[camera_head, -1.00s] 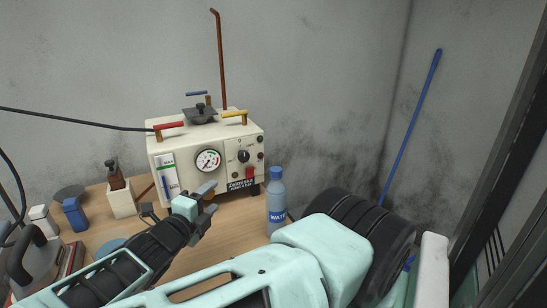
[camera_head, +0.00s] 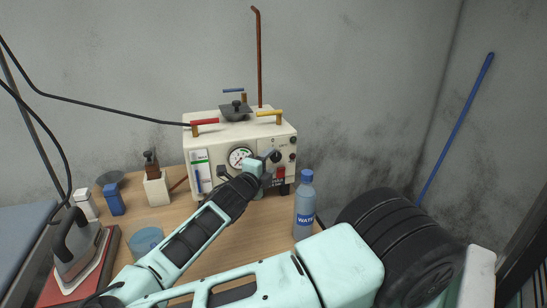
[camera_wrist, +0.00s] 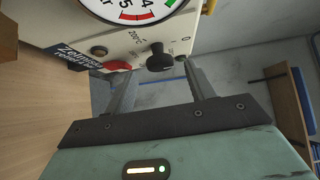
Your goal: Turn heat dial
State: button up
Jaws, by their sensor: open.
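The heat dial is a black knob on the front panel of the cream machine (camera_head: 229,134). In the wrist view the dial (camera_wrist: 160,57) stands beside a temperature scale marked 200°C and 0. My gripper (camera_wrist: 158,72) is open, with one finger on each side of the dial in the picture and the tips close to the panel. I cannot tell whether a finger touches the dial. In the head view my gripper (camera_head: 267,158) is at the right part of the panel, beside the gauge (camera_head: 240,156), and partly covers the dial area.
A water bottle (camera_head: 304,208) stands on the table right of my gripper. A red switch (camera_wrist: 117,66) sits beside the dial.

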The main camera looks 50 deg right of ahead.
aim_at(274, 157)
jog(key=shift+x, duration=1.65)
jog(key=c, duration=1)
jog(key=shift+o, duration=0.2)
jog(key=shift+r+p, duration=0.15)
jog(key=shift+p, duration=0.45)
